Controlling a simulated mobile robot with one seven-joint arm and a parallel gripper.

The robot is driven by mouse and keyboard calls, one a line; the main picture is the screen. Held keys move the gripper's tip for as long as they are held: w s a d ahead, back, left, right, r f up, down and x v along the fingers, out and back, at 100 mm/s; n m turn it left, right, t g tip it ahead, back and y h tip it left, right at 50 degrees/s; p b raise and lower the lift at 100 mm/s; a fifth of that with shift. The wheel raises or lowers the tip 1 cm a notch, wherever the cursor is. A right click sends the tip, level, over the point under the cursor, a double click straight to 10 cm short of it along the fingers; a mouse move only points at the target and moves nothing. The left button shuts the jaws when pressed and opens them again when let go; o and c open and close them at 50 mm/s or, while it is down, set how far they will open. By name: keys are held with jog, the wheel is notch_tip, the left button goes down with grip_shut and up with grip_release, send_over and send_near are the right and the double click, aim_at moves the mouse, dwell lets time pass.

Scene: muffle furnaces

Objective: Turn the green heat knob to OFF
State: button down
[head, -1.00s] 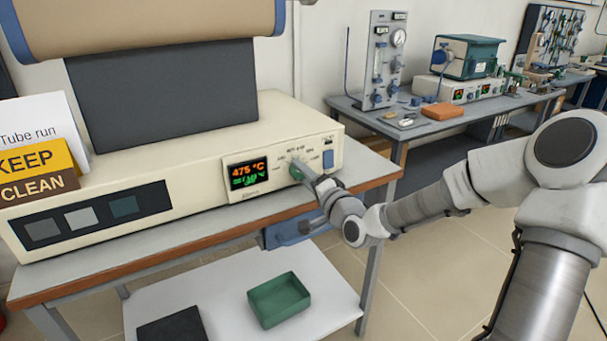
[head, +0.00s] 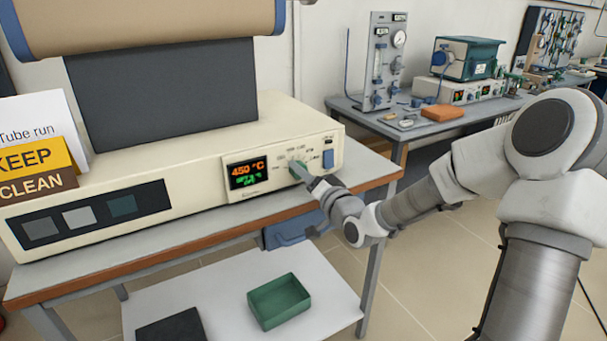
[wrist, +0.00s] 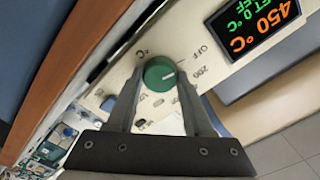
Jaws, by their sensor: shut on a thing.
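The green heat knob (head: 296,168) is on the cream furnace front (head: 215,200), right of the lit display (head: 248,173). The display reads 450 °C in orange, with green text below. In the wrist view the round green knob (wrist: 158,74) sits between the two fingertips of my gripper (wrist: 160,84), which is shut on it. The knob's white pointer line is to the right, toward the side with the "200" and "OFF" marks; the exact setting is hard to tell. In the head view my gripper (head: 306,176) covers part of the knob and dial.
A blue switch (head: 328,159) is just right of the knob. A green tray (head: 282,300) is on the shelf below. A second bench (head: 375,122) with instruments stands behind to the right.

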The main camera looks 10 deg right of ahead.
jog(key=shift+c, duration=1.5)
grip_release()
jog(key=p+v, duration=1.4)
jog(key=v, duration=0.3)
jog(key=shift+s+p, duration=0.2)
jog(key=shift+p, duration=0.2)
